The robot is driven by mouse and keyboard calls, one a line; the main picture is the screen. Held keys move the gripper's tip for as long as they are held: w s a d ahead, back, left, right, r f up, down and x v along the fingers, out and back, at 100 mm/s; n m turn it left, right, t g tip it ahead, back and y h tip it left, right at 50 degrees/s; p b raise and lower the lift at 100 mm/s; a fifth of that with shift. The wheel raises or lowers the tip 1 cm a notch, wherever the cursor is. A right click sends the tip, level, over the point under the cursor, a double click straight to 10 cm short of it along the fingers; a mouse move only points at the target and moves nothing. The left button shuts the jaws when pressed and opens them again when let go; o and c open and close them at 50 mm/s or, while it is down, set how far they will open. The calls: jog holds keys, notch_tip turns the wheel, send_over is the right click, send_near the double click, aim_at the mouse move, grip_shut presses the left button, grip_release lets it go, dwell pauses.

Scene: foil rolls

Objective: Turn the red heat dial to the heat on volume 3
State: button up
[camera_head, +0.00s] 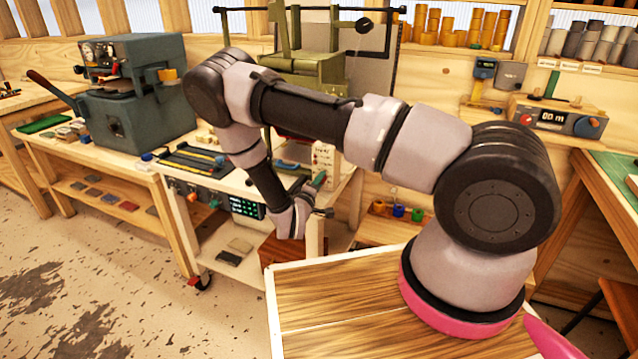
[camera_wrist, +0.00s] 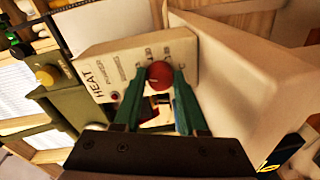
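The red heat dial (camera_wrist: 160,74) is a round knob on a cream panel marked HEAT (camera_wrist: 98,72) in the wrist view. Small printed marks sit around the dial, too blurred to read, so I cannot tell its setting. My gripper (camera_wrist: 159,80) has two dark green fingers that stand apart, with the dial between their tips. A narrow gap seems to show on each side; contact is not clear. In the head view the small cream panel (camera_head: 323,158) stands at the cart's right end, with my gripper (camera_head: 318,181) close to it. The dial is hard to make out there.
A green press (camera_head: 305,65) stands behind the panel. A large grey-green machine (camera_head: 135,90) is at the left. The cart top (camera_head: 225,178) holds tools, and a control box (camera_head: 230,203) hangs below. A pale flat surface (camera_wrist: 240,80) lies close right of the dial.

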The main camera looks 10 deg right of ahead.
jog(key=o, duration=0.4)
jog(key=shift+s, duration=0.1)
jog(key=v, duration=1)
jog(key=shift+s+a, duration=0.15)
jog(key=shift+s, duration=0.15)
jog(key=shift+r, duration=0.1)
